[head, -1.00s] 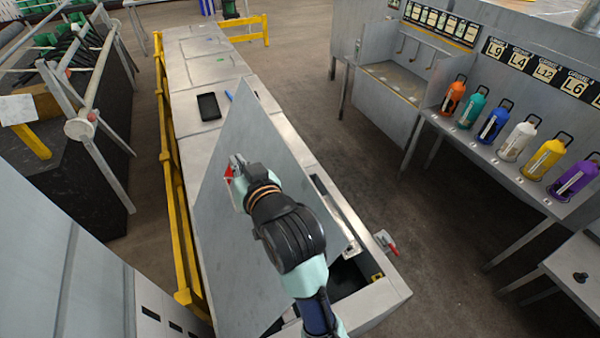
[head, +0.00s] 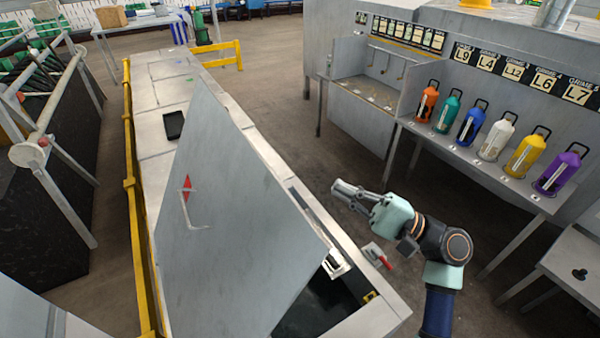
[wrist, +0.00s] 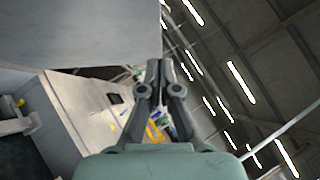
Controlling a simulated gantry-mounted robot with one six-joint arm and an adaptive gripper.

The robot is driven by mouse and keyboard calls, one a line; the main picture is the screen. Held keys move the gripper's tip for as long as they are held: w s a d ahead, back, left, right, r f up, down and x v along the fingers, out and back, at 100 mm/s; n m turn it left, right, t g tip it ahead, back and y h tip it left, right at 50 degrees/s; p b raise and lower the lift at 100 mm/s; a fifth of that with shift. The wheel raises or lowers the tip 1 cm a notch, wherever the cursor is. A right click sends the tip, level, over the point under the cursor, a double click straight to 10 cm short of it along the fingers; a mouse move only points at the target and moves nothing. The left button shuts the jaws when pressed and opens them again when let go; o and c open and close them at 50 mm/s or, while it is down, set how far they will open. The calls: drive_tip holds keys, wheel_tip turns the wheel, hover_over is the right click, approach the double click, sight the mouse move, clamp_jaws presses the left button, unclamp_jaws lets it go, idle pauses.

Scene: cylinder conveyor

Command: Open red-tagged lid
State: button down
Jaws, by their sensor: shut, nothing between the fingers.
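The grey lid (head: 225,225) stands raised on the long grey bench, tilted up over a dark opening (head: 320,305). Its red diamond tag (head: 186,188) and the pale handle (head: 192,215) face left in the head view. My gripper (head: 340,190) is to the right of the lid, apart from it, shut and empty. In the wrist view the gripper (wrist: 162,65) has its fingertips together. The lid's plain face (wrist: 95,35) fills the upper left there, and part of the opening shows dark at the lower left.
A dark flat device (head: 173,124) lies farther back on the bench. A yellow rail (head: 131,200) runs along the left side. Several coloured bottles (head: 497,138) stand on the table at right. The floor between is clear.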

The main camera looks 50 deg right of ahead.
drive_tip(key=p, duration=0.3)
approach(259, 153)
drive_tip(key=w+d, duration=0.1)
drive_tip(key=w, duration=0.4)
drive_tip(key=shift+w+a+r+p, duration=0.25)
drive_tip(key=shift+a+r, duration=0.2)
drive_tip(key=shift+a, duration=0.2)
drive_tip(key=shift+w+a+r+p, duration=0.2)
drive_tip(key=shift+a+r, duration=0.25)
drive_tip(key=shift+a, duration=0.15)
